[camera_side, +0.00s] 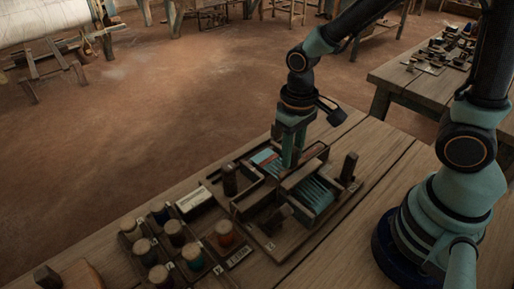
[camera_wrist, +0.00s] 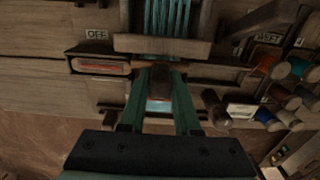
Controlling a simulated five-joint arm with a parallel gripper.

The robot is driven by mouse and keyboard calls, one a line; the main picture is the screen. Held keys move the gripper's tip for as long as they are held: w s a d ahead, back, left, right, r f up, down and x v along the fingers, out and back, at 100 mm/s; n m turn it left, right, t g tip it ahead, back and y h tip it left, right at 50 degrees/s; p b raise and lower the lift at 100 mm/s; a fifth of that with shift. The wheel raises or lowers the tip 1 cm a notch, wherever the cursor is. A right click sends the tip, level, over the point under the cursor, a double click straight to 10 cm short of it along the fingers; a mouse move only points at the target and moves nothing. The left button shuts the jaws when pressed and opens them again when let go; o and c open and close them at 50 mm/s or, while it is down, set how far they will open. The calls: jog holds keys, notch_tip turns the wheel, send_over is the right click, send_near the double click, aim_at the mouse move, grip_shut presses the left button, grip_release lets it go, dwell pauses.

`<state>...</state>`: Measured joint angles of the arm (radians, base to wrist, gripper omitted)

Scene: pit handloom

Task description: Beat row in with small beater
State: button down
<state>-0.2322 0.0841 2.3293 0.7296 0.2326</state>
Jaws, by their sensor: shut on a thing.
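A small loom (camera_side: 330,213) with pale blue warp threads (camera_side: 316,195) stands on the wooden bench. My gripper (camera_side: 289,163) reaches down over its far side. In the wrist view my gripper (camera_wrist: 161,75) is shut on a dark wooden handle (camera_wrist: 158,92), which looks like the small beater's. Its lower joint is hidden by the fingers. A wooden crossbar (camera_wrist: 160,46) lies over the warp just beyond the fingertips. A blue patch of warp or cloth (camera_wrist: 159,106) shows between the fingers. A shuttle with red thread (camera_wrist: 103,67) lies in a side channel on the left.
Several thread spools (camera_side: 173,232) stand in a rack at the loom's left. Dark upright pegs (camera_side: 348,167) stand at its sides. An "OFF" label (camera_wrist: 97,35) is beside the frame. Bare bench (camera_side: 375,150) lies to the right, and a second table (camera_side: 425,85) stands behind.

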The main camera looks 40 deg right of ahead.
jog(key=w, duration=0.7)
jog(key=shift+w, duration=0.4)
jog(key=shift+s, duration=0.1)
jog(key=s, duration=0.6)
jog(key=c, duration=0.6)
grip_release()
jog(key=shift+s, duration=0.25)
jog(key=shift+r, duration=0.1)
jog(key=shift+r, duration=3.2)
